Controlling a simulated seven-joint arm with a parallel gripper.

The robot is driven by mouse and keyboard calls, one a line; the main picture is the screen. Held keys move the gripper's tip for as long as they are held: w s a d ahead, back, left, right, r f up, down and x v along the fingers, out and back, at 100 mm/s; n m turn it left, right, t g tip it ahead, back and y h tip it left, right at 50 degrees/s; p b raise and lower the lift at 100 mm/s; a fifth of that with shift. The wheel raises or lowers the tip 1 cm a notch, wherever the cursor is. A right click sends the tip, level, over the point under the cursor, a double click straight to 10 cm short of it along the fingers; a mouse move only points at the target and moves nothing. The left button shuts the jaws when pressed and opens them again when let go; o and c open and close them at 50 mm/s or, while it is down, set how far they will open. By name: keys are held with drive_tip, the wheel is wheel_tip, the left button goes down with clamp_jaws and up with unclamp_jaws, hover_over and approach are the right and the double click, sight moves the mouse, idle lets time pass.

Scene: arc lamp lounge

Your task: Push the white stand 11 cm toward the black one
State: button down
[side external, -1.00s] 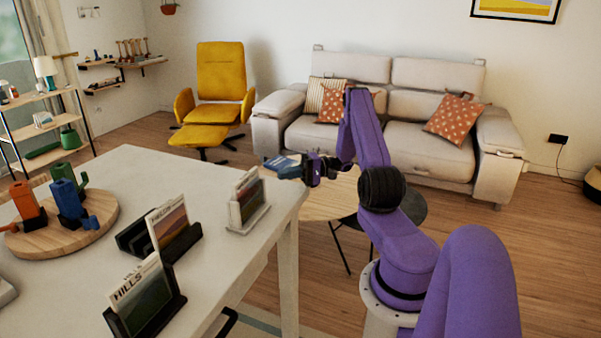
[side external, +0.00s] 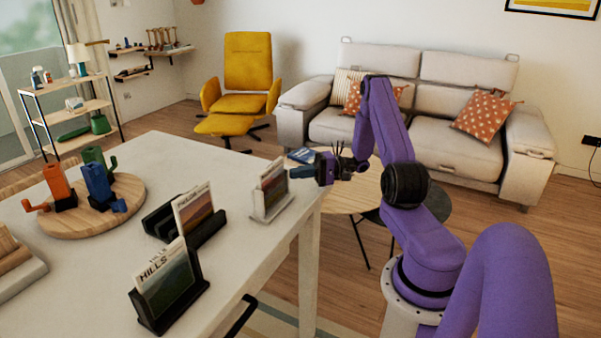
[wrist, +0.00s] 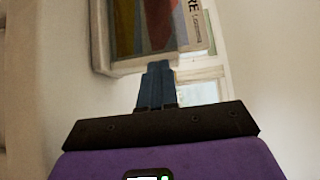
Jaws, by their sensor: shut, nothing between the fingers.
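The white stand (side external: 270,214), holding a card with a coloured picture, is upright near the table's right edge. A black stand (side external: 206,232) with a landscape card is to its lower left, a gap apart. Another black stand (side external: 176,311), with a card marked HILLS, is nearer the front. My gripper (side external: 293,174) is shut and empty, just right of the white stand's card at its upper part; contact cannot be told. In the wrist view its blue fingers (wrist: 157,85) point at a coloured picture in a pale surround; most of the stand is not shown there.
A round wooden board (side external: 133,212) with orange, blue and green objects is left of the stands. The white tabletop (side external: 225,172) is bare behind the stands. A wooden round table (side external: 352,197) with a blue book (side external: 302,155) stands beyond the edge.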

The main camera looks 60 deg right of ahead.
sight(277, 186)
drive_tip(key=a, duration=1.1)
drive_tip(key=shift+d, duration=0.5)
drive_tip(key=d, duration=0.3)
drive_tip(key=v, duration=1)
